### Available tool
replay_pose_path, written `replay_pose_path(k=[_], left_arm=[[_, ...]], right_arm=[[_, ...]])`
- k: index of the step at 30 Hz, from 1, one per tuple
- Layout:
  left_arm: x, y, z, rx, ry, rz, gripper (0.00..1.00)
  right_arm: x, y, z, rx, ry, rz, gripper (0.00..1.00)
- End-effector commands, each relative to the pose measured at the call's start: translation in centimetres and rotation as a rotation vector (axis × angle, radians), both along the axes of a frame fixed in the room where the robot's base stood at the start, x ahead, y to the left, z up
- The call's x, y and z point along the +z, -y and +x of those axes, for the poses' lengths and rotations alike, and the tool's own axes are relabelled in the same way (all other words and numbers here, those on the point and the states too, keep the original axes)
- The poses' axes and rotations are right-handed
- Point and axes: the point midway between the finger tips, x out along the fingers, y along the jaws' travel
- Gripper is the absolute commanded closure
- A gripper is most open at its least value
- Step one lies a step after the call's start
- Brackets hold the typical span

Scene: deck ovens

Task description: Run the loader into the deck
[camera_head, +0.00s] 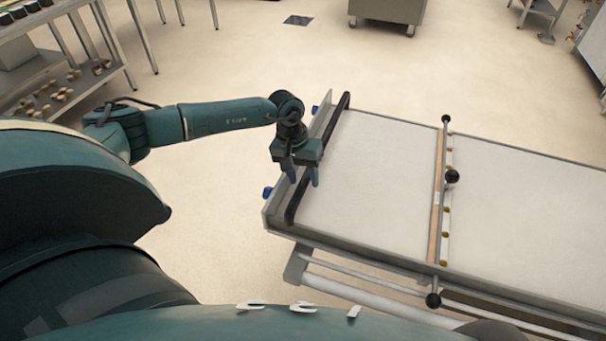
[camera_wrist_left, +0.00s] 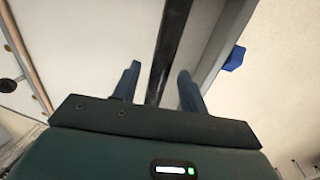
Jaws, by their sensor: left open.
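The loader (camera_head: 372,185) is a long, flat frame with a pale belt surface, reaching out of the head view at the right. A black handle bar (camera_head: 341,112) runs across its left end. My left gripper (camera_head: 303,179) is open and points down over this bar. In the left wrist view, the bar (camera_wrist_left: 168,50) runs between the two spread fingers of the gripper (camera_wrist_left: 158,85). I cannot tell whether either finger touches it. The deck oven opening is not visible. My right gripper is not in view.
A crossbar (camera_head: 439,205) with black knobs spans the loader near its middle. Blue parts (camera_head: 267,192) stick out at its left end. A metal rack (camera_head: 60,62) with small items stands at the upper left. The floor left of the loader is clear.

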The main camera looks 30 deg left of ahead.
Motion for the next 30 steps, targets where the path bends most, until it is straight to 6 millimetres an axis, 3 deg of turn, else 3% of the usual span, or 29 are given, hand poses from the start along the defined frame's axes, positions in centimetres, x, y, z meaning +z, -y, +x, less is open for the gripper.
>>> replay_pose_path(k=[2,17,30], left_arm=[[0.0,0.0,-0.01,0.0,0.0,0.0,0.59],[0.05,-0.03,-0.01,0.001,0.0,0.0,1.0],[-0.02,0.32,0.09,0.001,0.0,0.0,1.0]], right_arm=[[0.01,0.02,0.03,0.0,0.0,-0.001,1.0],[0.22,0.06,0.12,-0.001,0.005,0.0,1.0],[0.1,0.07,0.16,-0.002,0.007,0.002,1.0]])
